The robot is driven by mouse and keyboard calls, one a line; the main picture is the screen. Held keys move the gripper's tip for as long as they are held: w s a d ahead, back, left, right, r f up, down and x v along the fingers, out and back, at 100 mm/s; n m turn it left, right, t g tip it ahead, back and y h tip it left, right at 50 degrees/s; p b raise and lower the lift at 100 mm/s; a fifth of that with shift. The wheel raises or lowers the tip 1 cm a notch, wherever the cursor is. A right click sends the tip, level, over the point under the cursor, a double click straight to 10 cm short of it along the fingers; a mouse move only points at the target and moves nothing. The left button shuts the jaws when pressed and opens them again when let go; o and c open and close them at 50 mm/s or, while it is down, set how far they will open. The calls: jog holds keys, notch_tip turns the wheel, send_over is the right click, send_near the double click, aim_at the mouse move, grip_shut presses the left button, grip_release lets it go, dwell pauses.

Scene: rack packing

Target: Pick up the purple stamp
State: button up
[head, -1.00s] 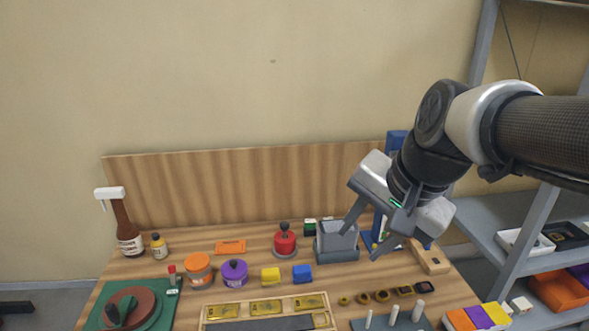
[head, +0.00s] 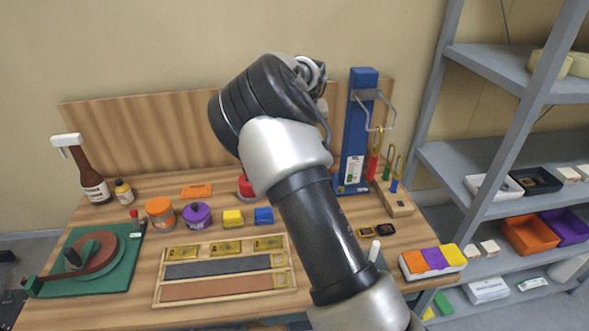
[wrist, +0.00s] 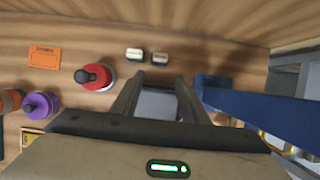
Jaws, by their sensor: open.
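A round purple piece with a small dark knob on top (head: 197,214) stands on the bench between an orange jar and a yellow block. It is the likeliest match for the purple stamp, though I cannot tell for sure. It also shows at the left edge of the wrist view (wrist: 44,106). My gripper (wrist: 157,95) is open, its two fingers apart above a grey box (wrist: 158,106). It holds nothing that I can see, and it is well to the right of the purple piece. In the head view my arm hides the gripper.
A red piece with a black knob (wrist: 95,77) lies between my gripper and the purple piece. A tall blue stand (head: 357,130) rises close on the right. A spray bottle (head: 88,172) stands far left. A wooden tray (head: 290,262) lies in front, shelving (head: 480,110) right.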

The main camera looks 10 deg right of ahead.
jog(key=shift+p+x, duration=0.55)
jog(key=shift+x, duration=7.4)
jog(key=shift+w, duration=0.2)
jog(key=shift+c, duration=0.5)
jog(key=shift+r, duration=0.1)
jog(key=c, duration=0.6)
notch_tip(320, 180, up, 10)
jog(key=shift+b, duration=0.3)
